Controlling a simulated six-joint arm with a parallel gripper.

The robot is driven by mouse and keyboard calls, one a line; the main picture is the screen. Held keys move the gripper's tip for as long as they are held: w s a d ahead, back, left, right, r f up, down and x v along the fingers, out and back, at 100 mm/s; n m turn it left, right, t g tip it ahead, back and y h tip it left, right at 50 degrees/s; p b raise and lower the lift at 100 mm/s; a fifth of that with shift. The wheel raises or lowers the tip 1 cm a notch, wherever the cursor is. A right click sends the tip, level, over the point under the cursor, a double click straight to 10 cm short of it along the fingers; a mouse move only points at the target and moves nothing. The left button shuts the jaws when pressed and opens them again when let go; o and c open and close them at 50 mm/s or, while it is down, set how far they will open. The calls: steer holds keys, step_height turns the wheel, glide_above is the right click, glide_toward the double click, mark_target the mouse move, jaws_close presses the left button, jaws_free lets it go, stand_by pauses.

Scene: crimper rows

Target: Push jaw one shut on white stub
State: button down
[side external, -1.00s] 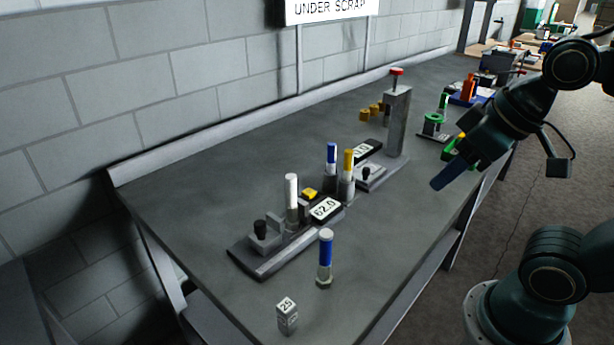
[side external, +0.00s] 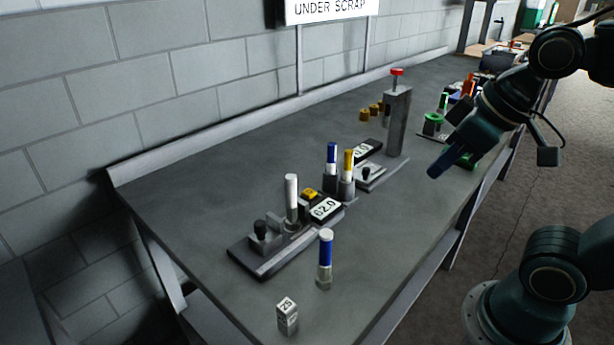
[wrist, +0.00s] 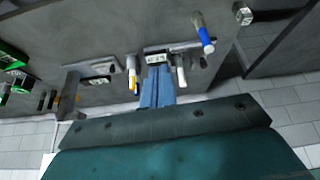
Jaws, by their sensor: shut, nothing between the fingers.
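The white stub (side external: 291,197) stands upright on the nearest crimper (side external: 262,268), a dark base with a 62.0 display (side external: 325,208). A sliding jaw with a black knob (side external: 261,229) sits just left of the stub; I cannot tell whether they touch. My gripper (side external: 435,171) is shut and empty, held above the right side of the bench, well apart from this crimper. In the wrist view its blue fingers (wrist: 157,90) lie together, with the white stub (wrist: 181,76) to their right and the display (wrist: 157,58) beyond them.
A loose blue-and-white stub (side external: 325,259) and a 25 block (side external: 287,316) stand in front of the crimper. Blue (side external: 331,165) and yellow (side external: 348,172) stubs stand behind it, near a second crimper (side external: 383,175) and a grey post with a red top (side external: 397,120). The bench's front right is clear.

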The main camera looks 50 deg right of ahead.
steer(key=w+a+r+n+g+y, duration=0.15)
steer(key=w+a+n, duration=0.25)
steer(key=w, duration=0.4)
steer(key=n+g+y, duration=0.2)
steer(key=n+g, duration=0.1)
steer(key=n, duration=0.8)
glide_above(266, 232)
steer(key=w+a, duration=0.2)
steer(key=a, duration=0.1)
step_height(266, 232, down, 9)
steer(key=shift+s+r, duration=0.15)
steer(key=shift+r, duration=0.05)
steer(key=shift+f, duration=0.15)
steer(key=x, duration=0.9)
steer(key=shift+s+d+f, duration=0.1)
steer(key=shift+d+f, duration=0.05)
steer(key=shift+f, duration=0.2)
steer(key=shift+s+d, duration=0.15)
steer(key=shift+d, duration=0.7)
steer(key=shift+s+d, duration=0.15)
steer(key=shift+d, duration=0.7)
